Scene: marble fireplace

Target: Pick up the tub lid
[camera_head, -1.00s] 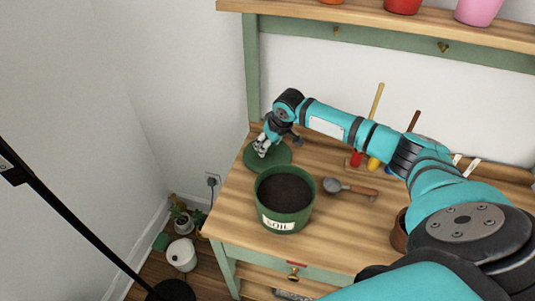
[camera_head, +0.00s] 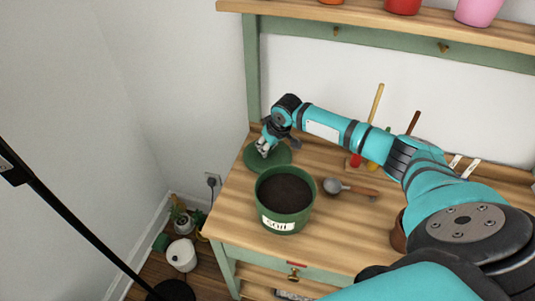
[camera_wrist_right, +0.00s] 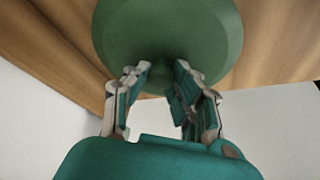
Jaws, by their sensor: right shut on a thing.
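The tub lid (camera_head: 281,160) is a round green disc at the back left of the wooden bench, behind the soil tub. My right gripper (camera_head: 264,148) reaches down onto it from above. In the right wrist view the lid (camera_wrist_right: 168,30) fills the top middle, and the fingers of my right gripper (camera_wrist_right: 160,85) are shut at its centre, on a handle that they mostly hide. I cannot tell whether the lid is clear of the bench. The green tub (camera_head: 286,222), labelled SOIL and full of dark soil, stands open just in front of the lid. My left gripper is not in view.
A scoop (camera_head: 350,188) with a wooden handle lies right of the tub. Tools with yellow and brown handles stand at the back, partly behind my arm. A shelf (camera_head: 400,25) with coloured pots runs above.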

